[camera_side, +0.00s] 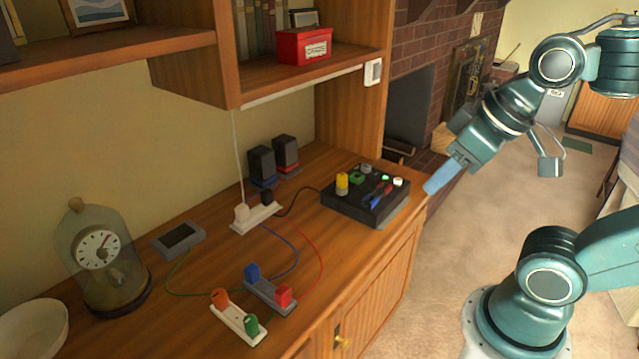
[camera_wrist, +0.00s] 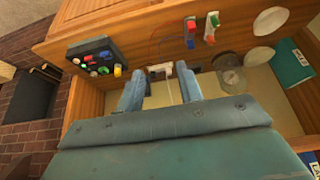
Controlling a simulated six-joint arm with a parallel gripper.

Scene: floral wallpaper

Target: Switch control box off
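The control box (camera_side: 360,213) is a black box near the right end of the wooden desk. Its top carries a yellow knob (camera_side: 342,183), a green button (camera_side: 357,178), red and blue levers (camera_side: 379,195) and several small lit or white knobs. My gripper (camera_side: 431,190) is in the air to the right of the box, apart from it, fingers angled down and left. In the wrist view the control box (camera_wrist: 108,52) lies left of my gripper (camera_wrist: 160,76). The two blue fingers are apart with nothing between them. The switch's state cannot be told.
A white power strip (camera_side: 240,226) with a black plug stands left of the box, joined by a black cable. Plug strips (camera_side: 238,322), a glass-domed clock (camera_side: 96,262) and speakers (camera_side: 262,165) are further left. A shelf (camera_side: 268,90) overhangs the desk's back.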

